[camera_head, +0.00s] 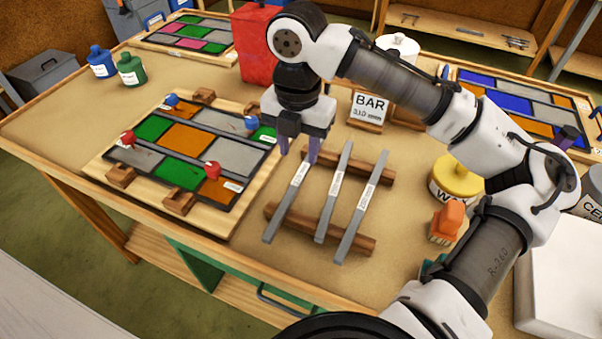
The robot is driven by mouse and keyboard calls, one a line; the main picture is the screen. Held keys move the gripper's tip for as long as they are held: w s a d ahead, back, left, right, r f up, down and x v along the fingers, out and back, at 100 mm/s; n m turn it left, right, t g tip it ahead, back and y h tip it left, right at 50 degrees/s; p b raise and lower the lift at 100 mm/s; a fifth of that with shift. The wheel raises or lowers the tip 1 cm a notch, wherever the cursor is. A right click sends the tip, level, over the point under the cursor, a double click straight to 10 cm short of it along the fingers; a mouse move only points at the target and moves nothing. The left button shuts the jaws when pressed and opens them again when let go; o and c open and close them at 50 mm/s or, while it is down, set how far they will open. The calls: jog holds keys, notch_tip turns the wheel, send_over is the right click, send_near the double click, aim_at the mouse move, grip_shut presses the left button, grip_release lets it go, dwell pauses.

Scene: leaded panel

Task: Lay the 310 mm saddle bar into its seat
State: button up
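Three grey bars with white labels lie side by side across two brown wooden rails (333,237): a left bar (284,213), a middle bar (328,210) and a right bar (358,219). The label print is too small to read surely, so I cannot tell which is the 310 mm one. A card (369,107) behind them reads "BAR 310 mm". My gripper (299,153) points down at the far end of the left bar, its purple fingers apart; whether they straddle the bar is unclear. The leaded panel (183,151) lies left on a wooden board. I cannot make out the seat surely.
Red and blue knobs (212,169) and wooden blocks (180,202) stand around the panel. A red box (256,44) is behind my gripper. A yellow-topped pot (456,180) and an orange-handled brush (447,222) stand right of the rails. Bare tabletop lies between the panel and rails.

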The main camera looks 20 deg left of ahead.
aim_at(301, 174)
jog(key=shift+w+d+f+p, duration=0.1)
jog(key=shift+f+p, duration=0.15)
jog(key=shift+f, duration=1.35)
jog(key=shift+w+d+f+p, duration=0.1)
jog(key=shift+f+p, duration=0.1)
jog(key=shift+f, duration=1.35)
grip_shut()
jog(key=shift+r, duration=0.1)
